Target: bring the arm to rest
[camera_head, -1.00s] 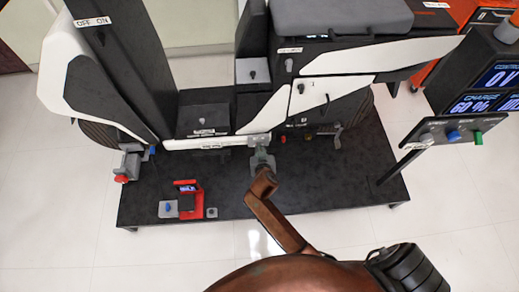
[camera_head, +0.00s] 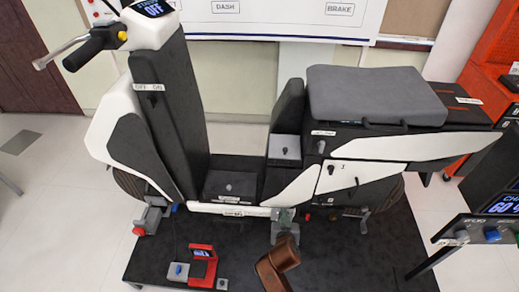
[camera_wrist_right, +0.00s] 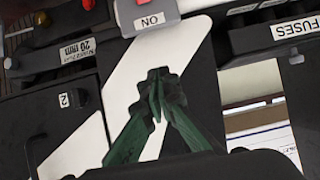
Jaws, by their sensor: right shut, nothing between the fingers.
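My right arm (camera_head: 277,268) comes up from the bottom edge in the head view. Its gripper (camera_head: 284,216) is small there and shows in front of the lower edge of the white and black scooter (camera_head: 350,174). In the right wrist view the green fingers of the right gripper (camera_wrist_right: 157,84) meet at their tips, with nothing between them. Behind them are a white body panel (camera_wrist_right: 172,55) and dark parts. I cannot tell the distance from the fingertips to the panel. My left gripper is in neither current view.
The scooter stands on a dark platform (camera_head: 345,262). A red-framed device (camera_head: 201,264) lies on the platform at left. A control stand (camera_head: 470,235) with coloured buttons is at right. In the wrist view an ON switch (camera_wrist_right: 150,18) and a FUSES label (camera_wrist_right: 290,28) show near the top.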

